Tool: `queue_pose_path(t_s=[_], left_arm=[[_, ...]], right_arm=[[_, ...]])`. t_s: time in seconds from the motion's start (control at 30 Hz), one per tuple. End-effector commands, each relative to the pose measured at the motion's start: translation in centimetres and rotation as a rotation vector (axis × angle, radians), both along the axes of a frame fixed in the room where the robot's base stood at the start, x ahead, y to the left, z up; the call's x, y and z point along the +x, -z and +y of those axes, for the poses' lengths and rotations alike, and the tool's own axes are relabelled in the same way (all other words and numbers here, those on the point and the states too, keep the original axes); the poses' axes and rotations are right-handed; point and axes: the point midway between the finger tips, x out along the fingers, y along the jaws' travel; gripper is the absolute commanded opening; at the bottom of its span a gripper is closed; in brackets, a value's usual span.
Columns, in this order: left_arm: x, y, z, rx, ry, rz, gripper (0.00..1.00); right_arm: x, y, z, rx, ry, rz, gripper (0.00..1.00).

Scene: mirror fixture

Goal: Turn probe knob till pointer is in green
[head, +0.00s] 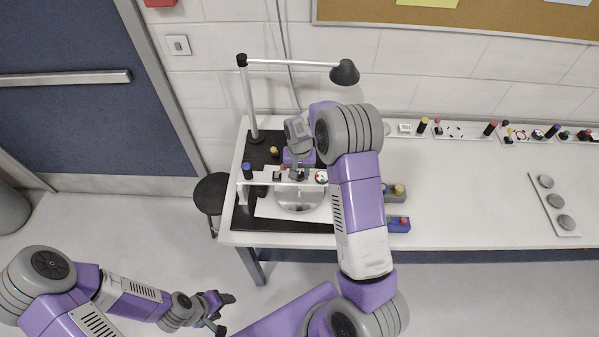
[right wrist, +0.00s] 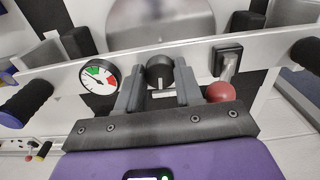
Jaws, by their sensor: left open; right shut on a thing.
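The probe knob (right wrist: 160,70) is black and sits on the pale rail (right wrist: 60,74) of the fixture. My right gripper (right wrist: 159,88) is shut on it, with one finger on each side. In the head view, my right gripper (head: 298,174) is over the same rail and hides most of the knob. The round white gauge (right wrist: 100,76) is beside the knob, with green and red sectors; its pointer is too small to read surely. The gauge also shows in the head view (head: 321,177). My left gripper (head: 226,314) is open and empty, low in front of the table.
A red-ball lever (right wrist: 221,92) stands close beside the right finger. A round metal mirror (head: 299,200) lies below the rail. A lamp (head: 344,72) hangs over the fixture. A blue box (head: 398,225) is near the table's front edge.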

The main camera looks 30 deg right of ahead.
Motion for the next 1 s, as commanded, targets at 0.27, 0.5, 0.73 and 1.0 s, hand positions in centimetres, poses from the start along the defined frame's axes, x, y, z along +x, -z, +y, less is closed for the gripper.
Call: queue_pose_path(t_s=[0.27, 0.5, 0.73, 1.0], left_arm=[[0.0, 0.0, 0.0, 0.0, 0.0, 0.0, 0.58], [0.0, 0.0, 0.0, 0.0, 0.0, 0.0, 0.58], [0.0, 0.0, 0.0, 0.0, 0.0, 0.0, 0.58], [0.0, -0.9, 0.0, 0.0, 0.0, 0.0, 0.58]], right_arm=[[0.0, 0.0, 0.0, 0.0, 0.002, -0.001, 0.05], [0.0, 0.0, 0.0, -0.001, 0.001, -0.001, 0.61], [0.0, 0.0, 0.1, 0.001, 0.0, -0.001, 0.61], [0.0, -1.2, 0.1, 0.0, 0.0, -0.001, 0.61]])
